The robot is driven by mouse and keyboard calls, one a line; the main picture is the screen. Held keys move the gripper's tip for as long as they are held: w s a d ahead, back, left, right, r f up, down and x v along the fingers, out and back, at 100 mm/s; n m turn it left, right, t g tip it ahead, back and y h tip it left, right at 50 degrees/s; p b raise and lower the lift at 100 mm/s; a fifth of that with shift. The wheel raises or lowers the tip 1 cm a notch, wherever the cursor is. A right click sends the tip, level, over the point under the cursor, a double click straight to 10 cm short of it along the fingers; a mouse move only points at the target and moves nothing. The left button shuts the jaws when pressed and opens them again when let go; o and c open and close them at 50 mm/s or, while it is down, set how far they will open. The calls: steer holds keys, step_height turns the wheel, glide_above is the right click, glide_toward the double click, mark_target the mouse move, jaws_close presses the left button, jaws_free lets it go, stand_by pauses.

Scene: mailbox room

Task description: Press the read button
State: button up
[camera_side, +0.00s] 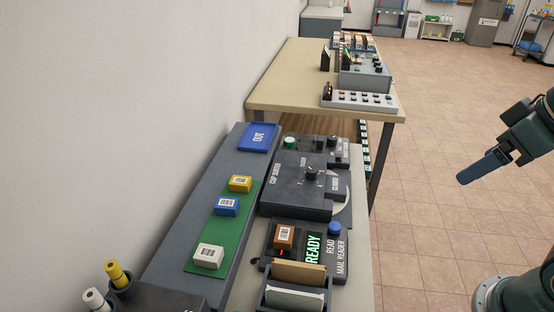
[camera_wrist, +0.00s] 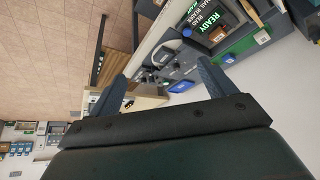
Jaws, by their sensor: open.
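The mail reader (camera_side: 346,250) is a dark box on the near bench with a lit green READY display (camera_side: 314,248). The blue read button (camera_side: 334,228) sits at its back right, beside the READ label. A brown box with a label (camera_side: 284,236) sits on the reader's left part. My gripper (camera_side: 464,178) is in the air to the right of the bench, well apart from the button. In the wrist view my gripper (camera_wrist: 161,70) shows two spread fingers with nothing between them. The reader's display (camera_wrist: 222,12) and the blue button (camera_wrist: 187,32) show beyond them.
A cup sorter (camera_side: 295,180) stands behind the reader. Yellow, blue and white boxes lie on a green mat (camera_side: 230,225) to the left, with a blue OUT tray (camera_side: 258,138) beyond. Brown and white envelopes stand in front of the reader. Open air lies between my gripper and the bench.

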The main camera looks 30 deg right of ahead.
stand_by(0.4)
jaws_close()
stand_by(1.5)
